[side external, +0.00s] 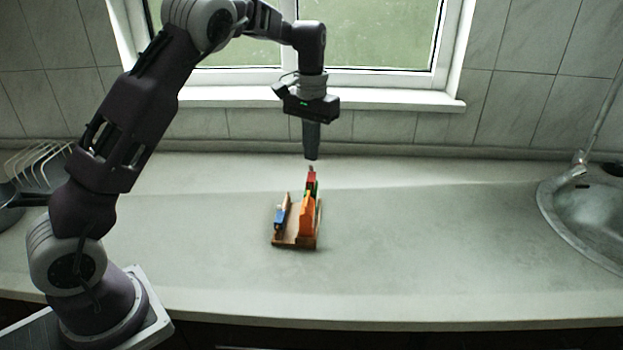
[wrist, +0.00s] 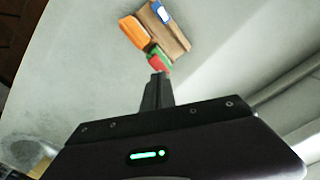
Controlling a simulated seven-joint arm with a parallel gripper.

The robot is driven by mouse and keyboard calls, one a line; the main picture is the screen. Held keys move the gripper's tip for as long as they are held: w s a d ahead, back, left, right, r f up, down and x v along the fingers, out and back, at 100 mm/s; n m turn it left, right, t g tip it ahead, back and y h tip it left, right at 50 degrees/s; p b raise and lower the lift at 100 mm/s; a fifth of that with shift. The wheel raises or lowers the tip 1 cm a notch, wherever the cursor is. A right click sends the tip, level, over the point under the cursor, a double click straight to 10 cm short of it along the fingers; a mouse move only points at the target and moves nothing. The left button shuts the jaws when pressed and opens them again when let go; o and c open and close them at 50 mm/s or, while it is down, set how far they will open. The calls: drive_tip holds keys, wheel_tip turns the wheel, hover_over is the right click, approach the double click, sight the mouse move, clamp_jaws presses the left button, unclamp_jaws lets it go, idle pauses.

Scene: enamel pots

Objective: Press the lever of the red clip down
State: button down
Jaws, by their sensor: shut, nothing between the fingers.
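The red clip (side external: 311,175) is at the far end of a small wooden tray (side external: 294,241) on the counter. It also shows in the wrist view (wrist: 158,64), just beyond my fingertips. Its lever is too small to make out clearly. My gripper (side external: 312,157) points straight down above the red clip, with a small gap in the side view. In the wrist view my gripper (wrist: 158,76) is shut with nothing held, its tip beside the red clip in the picture. I cannot tell from the wrist view whether they touch.
An orange clip (side external: 307,215) and a green clip (side external: 313,189) stand on the tray's right side, a blue clip (side external: 281,215) on its left. A sink (side external: 590,225) is at the right, a wire rack (side external: 38,165) at the left. The counter around the tray is clear.

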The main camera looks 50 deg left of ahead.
drive_tip(key=shift+f, duration=1.35)
drive_tip(key=shift+r, duration=0.1)
drive_tip(key=shift+r, duration=3.45)
drive_tip(key=s+d+r+t, duration=0.1)
drive_tip(key=s+d+r, duration=0.2)
drive_tip(key=s+r, duration=0.3)
drive_tip(key=s+d+r+t, duration=0.2)
drive_tip(key=s+d+r, duration=0.15)
drive_tip(key=s, duration=0.45)
drive_tip(key=s+d+f+m+t, duration=0.1)
drive_tip(key=s+d+f, duration=0.1)
drive_tip(key=s, duration=0.7)
drive_tip(key=s+d+f+m+t, duration=0.1)
drive_tip(key=s+d+f+m, duration=0.1)
drive_tip(key=s, duration=0.8)
drive_tip(key=shift+d+t, duration=0.3)
drive_tip(key=shift+d, duration=0.15)
